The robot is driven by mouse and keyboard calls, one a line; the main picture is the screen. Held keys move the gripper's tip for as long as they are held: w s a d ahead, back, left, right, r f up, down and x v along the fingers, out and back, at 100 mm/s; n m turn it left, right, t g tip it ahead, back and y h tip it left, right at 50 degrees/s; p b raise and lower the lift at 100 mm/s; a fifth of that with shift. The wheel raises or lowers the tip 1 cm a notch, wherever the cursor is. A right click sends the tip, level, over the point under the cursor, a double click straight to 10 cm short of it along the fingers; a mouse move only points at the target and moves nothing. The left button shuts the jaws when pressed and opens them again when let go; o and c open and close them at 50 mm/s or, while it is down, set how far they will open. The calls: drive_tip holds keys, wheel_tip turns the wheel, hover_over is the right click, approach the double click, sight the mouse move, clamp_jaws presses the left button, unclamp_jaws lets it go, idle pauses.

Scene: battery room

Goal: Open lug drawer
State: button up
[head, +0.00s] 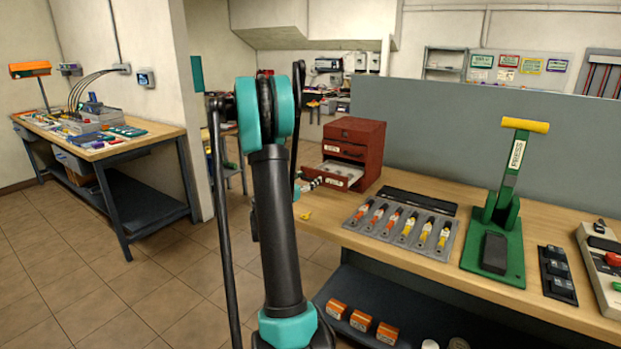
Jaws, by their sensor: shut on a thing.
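The red drawer cabinet (358,133) stands on the wooden bench behind my arm. Its lower drawer (349,179) is pulled out toward the left, and pale contents show inside. The labels on the drawer fronts are too small to read. The upper drawer (345,151) looks closed. My gripper (316,183) is at the front of the pulled-out drawer, shut on its handle. The handle is mostly hidden by the fingers, and my arm hides part of the area to the left.
A grey tray (373,228) of several red and yellow tools lies in front of the cabinet, beside a black strip (418,201). A green lever press (496,253) stands to the right. A small yellow piece (305,216) lies near the bench's left edge. A grey partition (450,140) rises behind.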

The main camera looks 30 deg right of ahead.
drive_tip(key=shift+s+a, duration=0.1)
drive_tip(key=shift+s, duration=0.15)
drive_tip(key=o, duration=1.4)
drive_tip(key=v, duration=1.2)
drive_tip(key=shift+w, duration=0.1)
